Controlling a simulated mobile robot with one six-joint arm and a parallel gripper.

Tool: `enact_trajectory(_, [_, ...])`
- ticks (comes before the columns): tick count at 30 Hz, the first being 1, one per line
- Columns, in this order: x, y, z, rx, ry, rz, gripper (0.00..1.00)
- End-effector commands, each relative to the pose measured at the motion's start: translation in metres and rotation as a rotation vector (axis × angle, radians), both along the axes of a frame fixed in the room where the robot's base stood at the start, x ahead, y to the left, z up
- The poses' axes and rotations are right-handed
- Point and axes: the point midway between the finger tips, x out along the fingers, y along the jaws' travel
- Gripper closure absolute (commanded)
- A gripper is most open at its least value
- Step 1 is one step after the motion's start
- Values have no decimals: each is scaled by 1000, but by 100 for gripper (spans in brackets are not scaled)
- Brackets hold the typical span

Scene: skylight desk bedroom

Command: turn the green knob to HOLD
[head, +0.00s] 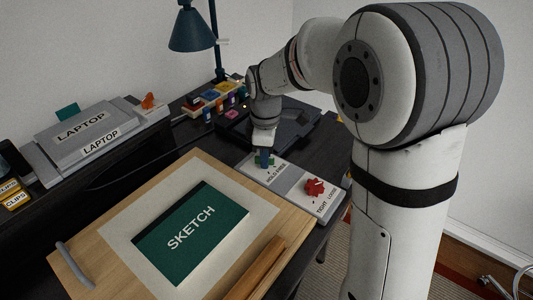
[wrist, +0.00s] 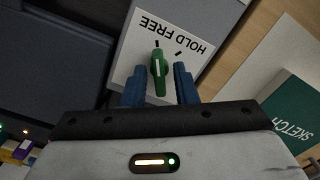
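The green knob (wrist: 159,73) is on a light panel (wrist: 132,62) marked HOLD FREE, upside down in the wrist view. Its white pointer line points up at the left tick, on the FREE side. The other tick, on the HOLD side, is to its right. My gripper (wrist: 159,84) is open, with one blue finger on each side of the knob and a small gap on both sides. In the head view my gripper (head: 264,157) is down at the panel (head: 294,184) and hides most of the green knob.
A red knob (head: 314,187) marked TIGHT LOOSE is beside it on the same panel. A wooden board (head: 180,170) with a green SKETCH book (head: 190,232) lies in front. A dark tray (head: 290,124) is behind. A laptop (head: 85,130), small coloured blocks and a blue lamp (head: 191,30) stand further left.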

Motion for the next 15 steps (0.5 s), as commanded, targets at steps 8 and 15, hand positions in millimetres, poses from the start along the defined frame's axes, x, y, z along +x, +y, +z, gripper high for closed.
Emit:
enact_trajectory(8, [0,0,0,0,0,1,97])
enact_trajectory(15, [-1,-2,0,0,1,1,100])
